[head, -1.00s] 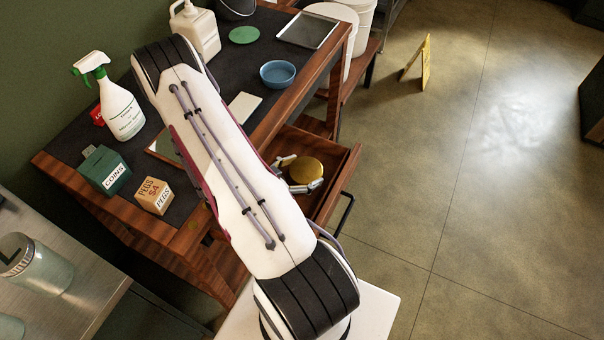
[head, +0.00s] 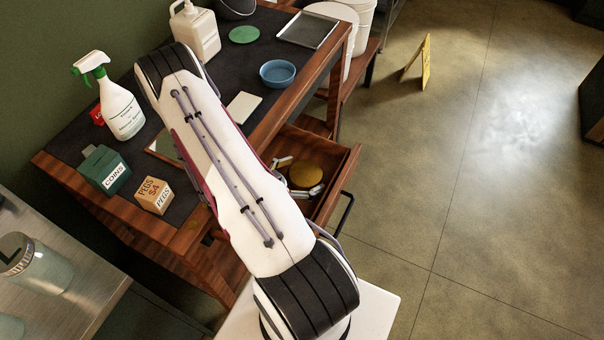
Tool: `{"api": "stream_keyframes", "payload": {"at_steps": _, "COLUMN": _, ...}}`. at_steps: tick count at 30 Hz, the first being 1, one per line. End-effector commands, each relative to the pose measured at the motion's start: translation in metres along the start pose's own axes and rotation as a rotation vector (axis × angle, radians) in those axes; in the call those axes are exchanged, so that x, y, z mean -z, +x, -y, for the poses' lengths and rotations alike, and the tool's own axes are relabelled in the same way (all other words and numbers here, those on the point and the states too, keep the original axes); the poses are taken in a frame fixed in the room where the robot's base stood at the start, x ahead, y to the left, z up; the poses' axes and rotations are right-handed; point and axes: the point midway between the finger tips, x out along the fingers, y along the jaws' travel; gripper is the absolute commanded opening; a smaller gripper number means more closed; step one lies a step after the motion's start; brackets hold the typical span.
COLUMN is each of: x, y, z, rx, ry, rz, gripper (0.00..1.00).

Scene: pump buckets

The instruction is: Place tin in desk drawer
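The round gold tin (head: 306,175) is inside the open desk drawer (head: 345,172), below the rim and partly in shadow. My gripper (head: 303,177) has one finger at the tin's upper left and the other along its lower edge. The fingers appear to press on the tin's sides. I cannot tell whether the tin touches the drawer floor. My arm hides the left part of the drawer and most of the gripper's body.
On the desk (head: 300,60) are a blue bowl (head: 277,74), a spray bottle (head: 122,110), a green coins box (head: 104,170), a pegs box (head: 153,195), a white jug (head: 195,32) and a metal tray (head: 309,30). Open floor lies right of the drawer.

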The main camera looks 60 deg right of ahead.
Motion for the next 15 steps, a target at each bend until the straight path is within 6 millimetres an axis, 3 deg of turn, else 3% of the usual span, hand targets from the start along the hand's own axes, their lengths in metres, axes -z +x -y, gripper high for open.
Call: {"api": "stream_keyframes", "payload": {"at_steps": 15, "x": 0.0028, "y": -0.0091, "z": 0.0009, "rx": 0.003, "ry": -0.001, "rz": 0.0, "gripper": 0.84}}
